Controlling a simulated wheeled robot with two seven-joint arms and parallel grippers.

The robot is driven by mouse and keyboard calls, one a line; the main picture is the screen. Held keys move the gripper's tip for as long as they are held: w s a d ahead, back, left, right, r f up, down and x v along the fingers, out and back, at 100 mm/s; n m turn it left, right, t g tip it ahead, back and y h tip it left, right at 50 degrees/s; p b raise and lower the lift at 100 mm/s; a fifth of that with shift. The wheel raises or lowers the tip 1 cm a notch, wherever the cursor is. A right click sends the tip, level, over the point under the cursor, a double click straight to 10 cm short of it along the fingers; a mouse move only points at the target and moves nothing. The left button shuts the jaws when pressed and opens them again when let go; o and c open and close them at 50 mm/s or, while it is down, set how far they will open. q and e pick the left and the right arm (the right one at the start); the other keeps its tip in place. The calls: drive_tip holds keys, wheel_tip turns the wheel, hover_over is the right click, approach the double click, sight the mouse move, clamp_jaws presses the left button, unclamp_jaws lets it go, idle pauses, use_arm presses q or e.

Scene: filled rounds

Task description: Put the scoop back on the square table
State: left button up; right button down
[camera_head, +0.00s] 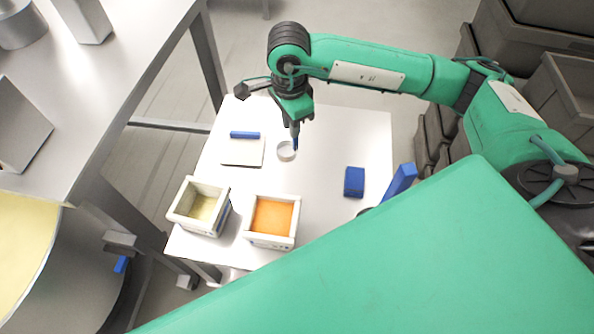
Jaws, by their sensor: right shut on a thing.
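My right gripper (294,120) points down over the white square table (335,135), its jaws shut on the blue handle of the scoop. The scoop (286,151) has a small pale round cup, which shows just below the fingers at or just above the tabletop. I cannot tell whether the cup touches the table. My left gripper is not in view.
On the table are a box with pale yellow filling (183,212), a box with orange filling (249,236), a white plate-like piece with a blue bar (242,152) and a blue block (354,182). A metal table (110,75) stands left; grey crates (565,95) stand right.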

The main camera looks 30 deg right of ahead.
drive_tip(key=w+d+r+m+b, duration=0.1)
drive_tip(key=w+m+b, duration=0.1)
drive_tip(key=m, duration=1.3)
drive_tip(key=w+d+r+m+b, duration=0.1)
drive_tip(key=w+d+m, duration=0.1)
drive_tip(key=m, duration=1.3)
wheel_tip(320, 180, down, 20)
drive_tip(key=p, duration=0.1)
drive_tip(key=shift+p, duration=0.3)
drive_tip(key=shift+a, duration=0.1)
drive_tip(key=shift+f, duration=0.2)
drive_tip(key=c, duration=1.3)
unclamp_jaws()
drive_tip(key=shift+r, duration=0.1)
